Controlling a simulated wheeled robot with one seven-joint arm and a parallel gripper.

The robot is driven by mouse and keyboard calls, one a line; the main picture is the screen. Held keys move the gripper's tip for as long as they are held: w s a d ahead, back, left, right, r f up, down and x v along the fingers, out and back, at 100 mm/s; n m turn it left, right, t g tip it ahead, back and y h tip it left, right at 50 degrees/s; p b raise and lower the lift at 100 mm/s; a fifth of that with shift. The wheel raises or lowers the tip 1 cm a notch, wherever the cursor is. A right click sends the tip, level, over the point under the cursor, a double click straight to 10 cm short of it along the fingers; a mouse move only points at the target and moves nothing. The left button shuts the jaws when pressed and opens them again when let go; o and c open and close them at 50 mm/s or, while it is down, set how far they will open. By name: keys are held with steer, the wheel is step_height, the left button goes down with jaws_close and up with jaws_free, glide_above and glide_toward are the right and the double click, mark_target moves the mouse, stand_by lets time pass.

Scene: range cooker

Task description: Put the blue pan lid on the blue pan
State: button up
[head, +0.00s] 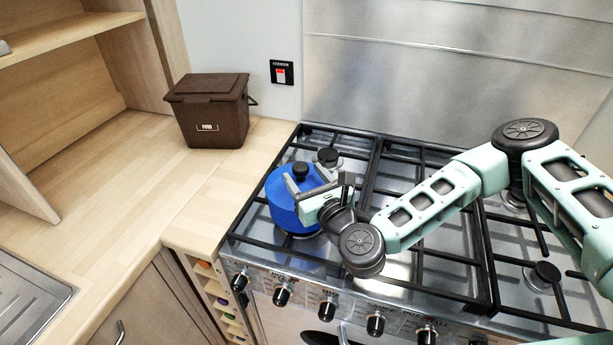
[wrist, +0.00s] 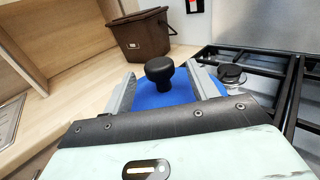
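A blue pan (head: 284,216) stands on the left side of the hob. The blue pan lid (head: 313,180), with a black knob, shows at its top and appears to rest on it; my gripper hides part of the rim, so I cannot tell how well it is seated. My gripper (head: 298,182) is over the lid, its fingers apart. In the wrist view the black knob stands between the fingertips, with a gap on both sides, and the blue lid (wrist: 165,99) lies below it.
Black pan-support grates (head: 420,165) cover the hob, with free room to the right. A brown lidded bin (head: 208,118) stands on the wooden worktop (head: 120,200) at the left. Control knobs (head: 328,308) line the cooker's front. A steel splashback (head: 430,80) rises behind.

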steer(key=p+v, duration=0.4)
steer(key=v, duration=1.3)
steer(key=shift+p, duration=0.4)
steer(key=shift+s+d, duration=0.15)
